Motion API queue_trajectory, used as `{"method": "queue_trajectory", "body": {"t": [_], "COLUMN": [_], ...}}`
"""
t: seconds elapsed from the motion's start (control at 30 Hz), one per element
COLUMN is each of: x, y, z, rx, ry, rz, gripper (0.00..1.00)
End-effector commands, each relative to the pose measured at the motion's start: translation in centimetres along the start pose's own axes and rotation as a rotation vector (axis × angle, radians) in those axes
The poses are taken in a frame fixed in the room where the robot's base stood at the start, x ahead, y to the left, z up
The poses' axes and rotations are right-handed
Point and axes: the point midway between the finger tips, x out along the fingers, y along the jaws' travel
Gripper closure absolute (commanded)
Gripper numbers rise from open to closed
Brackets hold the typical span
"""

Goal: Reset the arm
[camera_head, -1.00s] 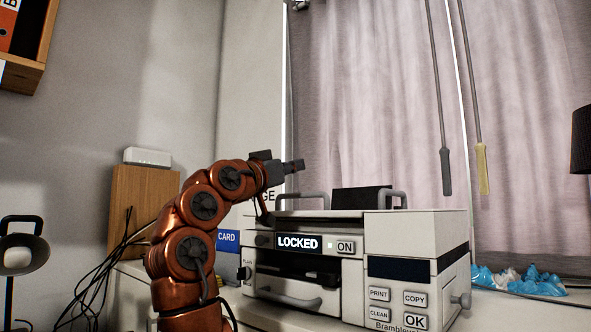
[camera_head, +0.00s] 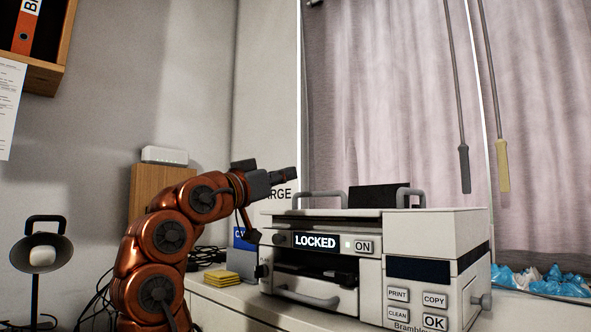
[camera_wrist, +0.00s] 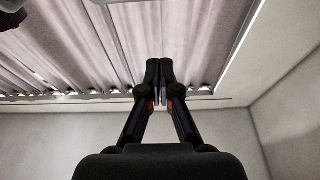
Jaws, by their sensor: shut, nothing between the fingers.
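My copper-coloured arm rises at the lower left of the head view, bent over toward the right. My gripper (camera_head: 286,175) points right, in front of the wall and above the printer's left end. In the wrist view my gripper (camera_wrist: 159,92) has its two dark fingers together at the tips, with nothing between them. Behind them show the curtain (camera_wrist: 95,45) and bare wall. The gripper touches nothing that I can see.
A white printer (camera_head: 440,228) reading LOCKED and ON stands on the white cabinet (camera_head: 232,297). Yellow pads (camera_head: 226,278) lie left of it. A lamp (camera_head: 40,252) stands at far left, a wooden box (camera_head: 160,187) behind my arm. Blue crumpled material (camera_head: 540,281) lies at right.

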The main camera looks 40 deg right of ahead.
Motion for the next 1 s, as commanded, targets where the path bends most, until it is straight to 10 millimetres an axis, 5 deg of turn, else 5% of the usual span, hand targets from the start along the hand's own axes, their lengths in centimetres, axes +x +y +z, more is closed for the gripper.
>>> {"method": "queue_trajectory", "body": {"t": [0.53,1.0], "x": [-1.0,-1.9], "y": [-0.5,-7.5], "z": [-0.6,-7.3], "rx": [-0.016,-0.246], "ry": [0.004,0.021], "rz": [-0.007,-0.127], "gripper": [1.0,1.0]}}
